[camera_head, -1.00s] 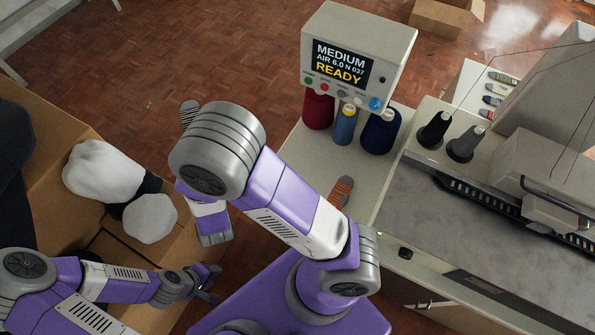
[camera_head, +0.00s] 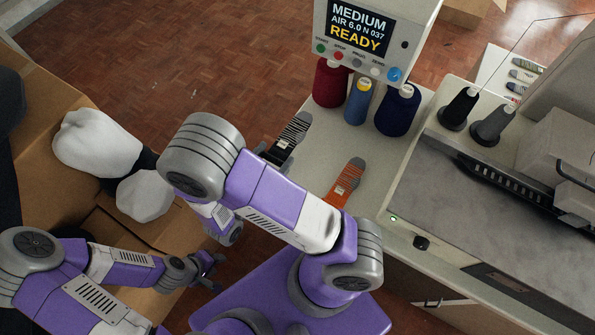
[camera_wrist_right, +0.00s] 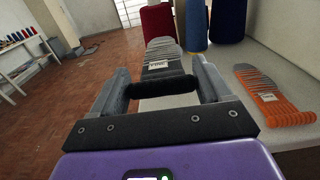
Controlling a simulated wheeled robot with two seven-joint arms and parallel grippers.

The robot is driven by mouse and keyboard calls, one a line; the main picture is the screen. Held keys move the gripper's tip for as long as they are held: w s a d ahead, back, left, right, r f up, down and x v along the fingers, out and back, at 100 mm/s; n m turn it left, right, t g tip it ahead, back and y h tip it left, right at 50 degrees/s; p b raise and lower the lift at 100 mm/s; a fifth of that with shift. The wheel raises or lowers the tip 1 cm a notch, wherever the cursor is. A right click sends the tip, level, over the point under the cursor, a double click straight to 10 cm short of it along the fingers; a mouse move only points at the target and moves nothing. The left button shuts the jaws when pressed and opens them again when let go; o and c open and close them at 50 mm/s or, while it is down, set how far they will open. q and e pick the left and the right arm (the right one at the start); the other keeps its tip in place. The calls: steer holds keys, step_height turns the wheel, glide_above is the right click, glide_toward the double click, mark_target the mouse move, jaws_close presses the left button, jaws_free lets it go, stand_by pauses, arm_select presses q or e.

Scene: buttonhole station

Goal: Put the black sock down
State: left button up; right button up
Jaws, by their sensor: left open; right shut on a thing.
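The black sock (camera_head: 291,135), striped grey and black with a pale label, is at the left edge of the small table (camera_head: 318,152). In the right wrist view the sock (camera_wrist_right: 163,60) points away from me, its dark cuff between the fingers. My right gripper (camera_wrist_right: 161,88) is shut on that cuff. In the head view my right forearm hides most of this gripper. I cannot tell whether the sock touches the tabletop. My left gripper (camera_head: 210,270) is open and empty beside the cardboard box.
An orange and grey sock (camera_head: 346,183) lies on the table, right of the black one. Red (camera_head: 330,84), blue (camera_head: 358,102) and navy (camera_head: 397,111) thread cones stand behind, under the display (camera_head: 361,28), which reads READY. The cardboard box (camera_head: 57,190) with white-headed bundles is left.

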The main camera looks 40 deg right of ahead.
step_height(320, 180, down, 10)
steer(key=b, duration=0.3)
steer(key=shift+b, duration=0.4)
steer(key=shift+r, duration=0.15)
steer(key=o, duration=0.6)
steer(key=shift+f, duration=0.2)
steer(key=shift+c, duration=0.2)
steer(key=o, duration=0.4)
steer(key=shift+r, duration=0.25)
steer(key=p+v, duration=0.1)
steer(key=v, duration=0.6)
steer(key=shift+a, duration=0.25)
steer(key=shift+s, duration=0.15)
